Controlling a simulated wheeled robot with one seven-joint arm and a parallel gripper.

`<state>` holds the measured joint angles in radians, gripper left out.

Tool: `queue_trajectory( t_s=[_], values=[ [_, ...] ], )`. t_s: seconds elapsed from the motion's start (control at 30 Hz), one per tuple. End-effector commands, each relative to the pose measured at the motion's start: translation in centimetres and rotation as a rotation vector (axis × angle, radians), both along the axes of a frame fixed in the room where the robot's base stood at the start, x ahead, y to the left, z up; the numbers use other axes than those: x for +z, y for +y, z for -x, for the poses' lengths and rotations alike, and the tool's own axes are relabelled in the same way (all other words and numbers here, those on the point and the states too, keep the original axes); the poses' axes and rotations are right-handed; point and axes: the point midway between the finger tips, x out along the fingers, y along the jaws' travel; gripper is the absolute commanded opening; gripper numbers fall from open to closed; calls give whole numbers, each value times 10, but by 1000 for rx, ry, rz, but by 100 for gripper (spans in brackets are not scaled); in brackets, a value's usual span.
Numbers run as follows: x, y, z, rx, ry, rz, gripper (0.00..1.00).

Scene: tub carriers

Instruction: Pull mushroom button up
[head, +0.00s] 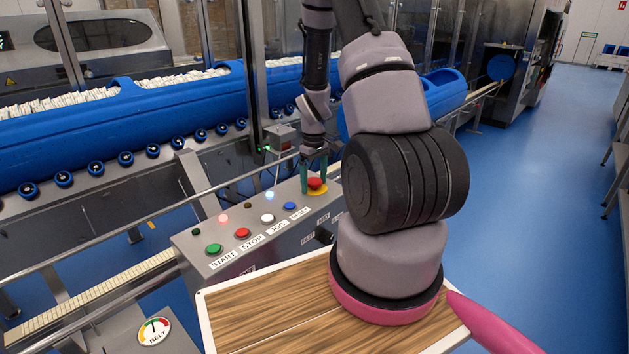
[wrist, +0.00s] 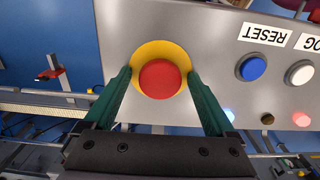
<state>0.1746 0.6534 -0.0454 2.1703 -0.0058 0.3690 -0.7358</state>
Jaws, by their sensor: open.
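The red mushroom button (wrist: 160,79) sits on a yellow round base (wrist: 161,48) on the grey control panel. In the head view the red button (head: 315,183) is at the panel's far right end. My gripper (wrist: 162,82) is open, with one green finger on each side of the button. In the head view my gripper (head: 314,176) reaches down to the button from above. The fingers appear to straddle the red cap. I cannot tell whether they touch it.
The panel (head: 205,255) also carries a green START button (head: 214,249), a red STOP button (head: 242,233), a white button (head: 268,218) and a blue RESET button (head: 290,206). A metal rail (head: 130,221) runs behind it. Blue carriers (head: 120,122) stand at the back.

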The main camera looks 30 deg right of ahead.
Motion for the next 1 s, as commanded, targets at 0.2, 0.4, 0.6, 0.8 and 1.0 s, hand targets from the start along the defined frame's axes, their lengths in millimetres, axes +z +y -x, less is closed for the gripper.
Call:
queue_trajectory(
  t_s=[0.2, 0.4, 0.6, 0.8, 1.0],
  values=[
    [0, 0, 0, 0, 0, 0, 75],
    [0, 0, 0, -1, 0, 0, 7],
    [1, 0, 0, -1, 0, 0, 7],
    [4, 0, 0, -1, 0, 0, 7],
    [7, 0, 0, -2, 0, 0, 7]
  ],
)
